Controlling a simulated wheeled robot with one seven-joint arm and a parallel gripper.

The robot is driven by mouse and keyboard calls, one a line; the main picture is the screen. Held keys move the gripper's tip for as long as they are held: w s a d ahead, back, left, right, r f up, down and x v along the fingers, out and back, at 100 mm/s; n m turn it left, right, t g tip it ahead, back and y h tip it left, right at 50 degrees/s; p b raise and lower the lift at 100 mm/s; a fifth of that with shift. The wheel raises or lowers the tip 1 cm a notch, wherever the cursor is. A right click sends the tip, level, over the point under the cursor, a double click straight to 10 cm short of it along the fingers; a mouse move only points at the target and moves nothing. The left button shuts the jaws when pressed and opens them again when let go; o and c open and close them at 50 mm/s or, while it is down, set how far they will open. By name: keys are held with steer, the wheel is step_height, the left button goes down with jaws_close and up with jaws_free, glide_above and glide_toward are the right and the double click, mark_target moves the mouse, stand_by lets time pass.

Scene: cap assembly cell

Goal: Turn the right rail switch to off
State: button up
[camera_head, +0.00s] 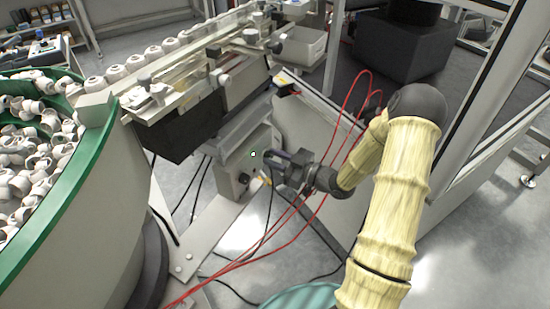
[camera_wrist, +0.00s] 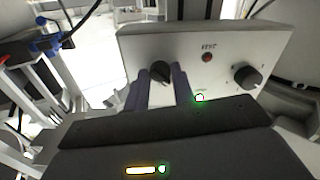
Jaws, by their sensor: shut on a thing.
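A pale control box (camera_head: 236,157) sits under the rail. The wrist view shows its face (camera_wrist: 185,50) with two black rotary knobs, a red button (camera_wrist: 207,58) and a lit green lamp (camera_wrist: 199,97). My gripper (camera_wrist: 161,80) has its two purplish fingers on either side of one knob (camera_wrist: 160,71) and is shut on it. The other knob (camera_wrist: 247,76) is free, at the right of the wrist view. In the head view my gripper (camera_head: 264,155) reaches the box from the right, partly hiding it; the free knob (camera_head: 243,178) shows lower left. The labels are too small to read.
A green-rimmed hopper (camera_head: 85,165) full of white caps stands at the left. The rail (camera_head: 185,62) with a row of white parts runs above the box. Red cables (camera_head: 345,150) loop around my arm. A frame post (camera_head: 490,85) stands at the right.

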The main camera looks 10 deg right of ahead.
steer(key=shift+r+m+p, duration=0.1)
steer(key=shift+m+p, duration=0.2)
steer(key=shift+p, duration=0.1)
steer(key=m+p, duration=0.3)
steer(key=shift+m, duration=0.3)
steer(key=shift+s+m+p, duration=0.1)
steer(key=shift+m+p, duration=1.8)
steer(key=shift+m, duration=0.3)
steer(key=o, duration=1)
steer(key=v, duration=1.7)
